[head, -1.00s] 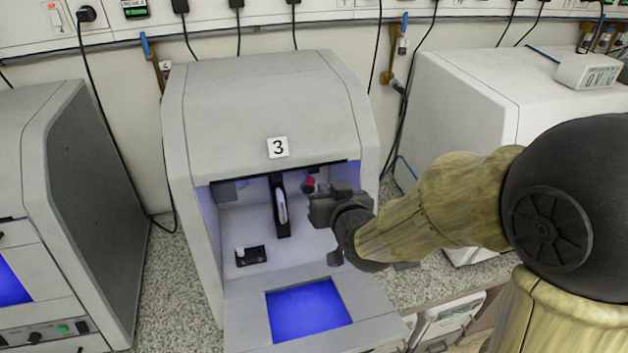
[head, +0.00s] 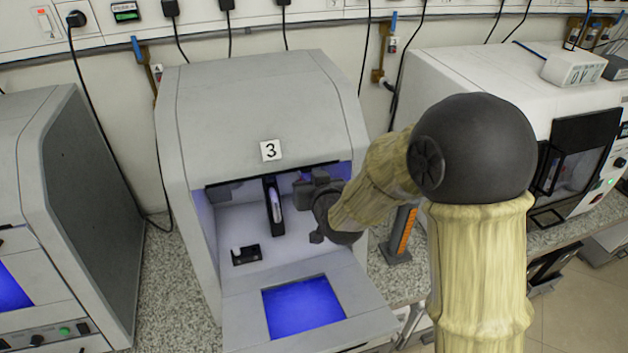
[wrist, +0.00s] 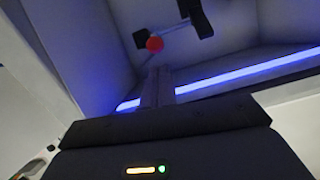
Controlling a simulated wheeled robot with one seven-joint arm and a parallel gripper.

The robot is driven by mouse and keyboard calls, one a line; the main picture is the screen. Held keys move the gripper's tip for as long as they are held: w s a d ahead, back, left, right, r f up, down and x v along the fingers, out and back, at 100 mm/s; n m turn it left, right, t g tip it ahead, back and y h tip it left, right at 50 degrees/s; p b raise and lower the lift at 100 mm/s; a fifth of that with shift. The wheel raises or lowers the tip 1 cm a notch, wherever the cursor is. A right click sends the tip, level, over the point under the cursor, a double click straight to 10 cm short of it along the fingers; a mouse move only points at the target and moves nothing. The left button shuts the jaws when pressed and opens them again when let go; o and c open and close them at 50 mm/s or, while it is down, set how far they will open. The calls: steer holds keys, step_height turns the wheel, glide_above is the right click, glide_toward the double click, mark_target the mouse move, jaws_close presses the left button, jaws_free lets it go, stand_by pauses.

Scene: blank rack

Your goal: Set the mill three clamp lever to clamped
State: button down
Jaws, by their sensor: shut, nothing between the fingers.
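The mill marked 3 (head: 262,100) stands open at the front, with a blue-lit chamber. In the wrist view a lever with a red ball knob (wrist: 155,44) shows on the chamber wall, its thin rod running to a dark mount (wrist: 190,20). I cannot tell from these views whether the lever is at clamped. My gripper (wrist: 157,85) is shut and empty, its fingertips just short of the knob; I cannot tell if they touch. In the head view my gripper (head: 303,188) reaches into the right side of the chamber and hides the lever.
A dark upright part (head: 273,205) stands mid-chamber, left of my gripper. A small black block (head: 246,255) sits on the chamber floor. The lowered front panel (head: 235,310) juts out below. Other machines stand at left (head: 95,190) and right (head: 470,75).

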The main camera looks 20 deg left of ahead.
steer(key=x, duration=0.2)
steer(key=shift+w+a+f+p, duration=0.1)
steer(key=shift+w+a+p, duration=0.1)
steer(key=shift+p, duration=0.15)
steer(key=shift+s+f+b, duration=0.1)
steer(key=shift+f+b, duration=0.1)
steer(key=shift+b, duration=0.3)
steer(key=shift+d+f+b, duration=0.1)
steer(key=shift+d+b, duration=0.05)
steer(key=shift+b, duration=0.45)
steer(key=shift+s, duration=0.1)
